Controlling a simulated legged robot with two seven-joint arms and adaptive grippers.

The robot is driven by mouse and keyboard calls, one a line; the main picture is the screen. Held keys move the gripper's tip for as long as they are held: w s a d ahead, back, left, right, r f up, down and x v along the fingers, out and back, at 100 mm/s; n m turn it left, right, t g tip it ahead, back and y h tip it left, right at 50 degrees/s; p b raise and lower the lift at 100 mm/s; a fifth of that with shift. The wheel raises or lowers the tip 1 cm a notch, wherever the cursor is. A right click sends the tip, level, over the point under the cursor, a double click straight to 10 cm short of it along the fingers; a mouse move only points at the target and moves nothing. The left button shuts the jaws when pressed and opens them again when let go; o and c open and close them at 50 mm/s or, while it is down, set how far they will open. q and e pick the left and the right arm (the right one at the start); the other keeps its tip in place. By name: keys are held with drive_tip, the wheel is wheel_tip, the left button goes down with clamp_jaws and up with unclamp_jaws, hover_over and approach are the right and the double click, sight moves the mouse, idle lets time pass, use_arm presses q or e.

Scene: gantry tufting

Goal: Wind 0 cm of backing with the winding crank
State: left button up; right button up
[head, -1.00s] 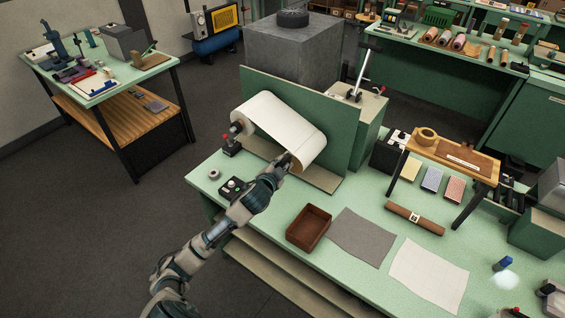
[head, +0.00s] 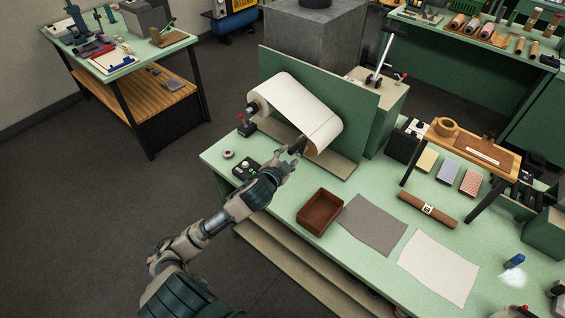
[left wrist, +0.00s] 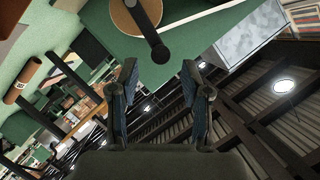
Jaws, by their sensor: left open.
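The roll of pale backing (head: 300,103) hangs in front of an upright green board (head: 352,117) on the bench. The winding crank, a dark arm with a rounded black end, is at the roll's near end; it shows clearly in the left wrist view (left wrist: 149,32), across the brown roll end (left wrist: 133,14). My left gripper (head: 294,153) is beside the crank in the head view. In the left wrist view its two fingers (left wrist: 160,80) are spread apart, with the crank's rounded end beyond the gap and nothing between them. My right gripper is out of view.
A brown tray (head: 320,211), grey cloth (head: 373,224) and white cloth (head: 438,268) lie to the right. A small wooden stand (head: 473,147) is farther right.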

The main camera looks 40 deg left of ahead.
use_arm(q)
drive_tip(key=v, duration=0.4)
drive_tip(key=shift+s, duration=0.4)
